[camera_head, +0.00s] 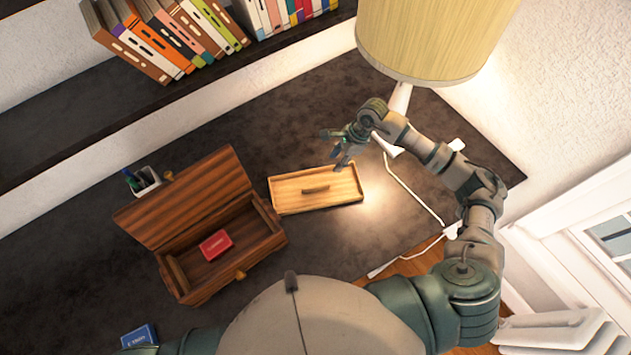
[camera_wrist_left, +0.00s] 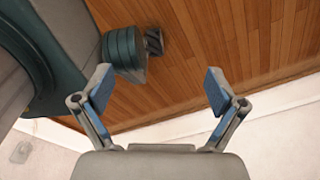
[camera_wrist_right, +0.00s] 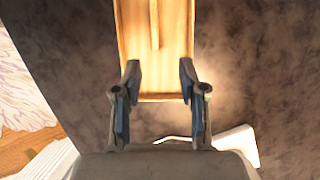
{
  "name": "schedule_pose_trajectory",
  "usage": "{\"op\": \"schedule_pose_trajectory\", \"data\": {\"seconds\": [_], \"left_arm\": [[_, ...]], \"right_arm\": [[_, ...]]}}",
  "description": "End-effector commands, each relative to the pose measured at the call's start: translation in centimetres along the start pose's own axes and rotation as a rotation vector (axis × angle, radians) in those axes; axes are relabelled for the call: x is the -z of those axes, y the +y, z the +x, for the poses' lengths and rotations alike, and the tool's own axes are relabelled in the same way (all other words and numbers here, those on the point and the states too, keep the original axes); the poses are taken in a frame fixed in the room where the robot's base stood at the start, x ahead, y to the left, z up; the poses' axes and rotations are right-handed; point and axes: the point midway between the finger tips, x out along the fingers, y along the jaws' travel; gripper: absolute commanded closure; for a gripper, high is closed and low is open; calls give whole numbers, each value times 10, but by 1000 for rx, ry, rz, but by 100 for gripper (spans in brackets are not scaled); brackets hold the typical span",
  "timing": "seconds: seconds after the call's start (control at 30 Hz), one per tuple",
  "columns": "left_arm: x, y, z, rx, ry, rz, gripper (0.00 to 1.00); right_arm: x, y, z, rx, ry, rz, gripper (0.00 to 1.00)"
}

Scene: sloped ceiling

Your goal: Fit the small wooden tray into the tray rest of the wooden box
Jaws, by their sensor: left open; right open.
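The small wooden tray (camera_head: 335,197) lies on the dark tabletop, pale wood with a raised handle bar (camera_head: 316,190) in its middle. The open wooden box (camera_head: 222,245) stands to its left with its lid (camera_head: 185,198) tilted back and a red card pack (camera_head: 216,245) inside. My right gripper (camera_head: 338,150) is open and empty, above the tray's far right edge. In the right wrist view the tray (camera_wrist_right: 180,50) lies ahead, its near end between the fingertips (camera_wrist_right: 159,78); contact cannot be told. My left gripper (camera_wrist_left: 157,88) is open and empty, over wooden floor, outside the head view.
A lamp (camera_head: 420,40) stands behind my right arm, its white cord (camera_head: 408,188) running along the table. A pen cup (camera_head: 146,181) stands behind the box lid. A blue pack (camera_head: 139,337) lies at front left. The table before the tray is clear.

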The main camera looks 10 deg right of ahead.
Motion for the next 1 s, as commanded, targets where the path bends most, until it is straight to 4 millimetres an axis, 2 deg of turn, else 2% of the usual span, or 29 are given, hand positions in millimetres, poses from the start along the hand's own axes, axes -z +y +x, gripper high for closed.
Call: {"op": "schedule_pose_trajectory", "data": {"seconds": [0.2,0.33,0.57,0.7,0.9,1.0], "left_arm": [[-20,6,-13,-7,-30,3,5],[-22,3,-17,-4,-34,4,5],[-9,-4,-19,4,-17,5,5],[0,-5,-27,5,-4,4,5],[-3,-2,-32,1,-8,3,5],[-5,0,-33,-1,-11,2,5]], "right_arm": [[-4,0,54,-6,-2,0,58],[-3,-1,80,-6,-2,1,58],[-1,-1,102,-3,-3,0,58],[-5,3,118,-6,-5,-1,58],[-7,3,147,-3,-4,0,58],[-7,3,152,-3,-2,0,58]]}}
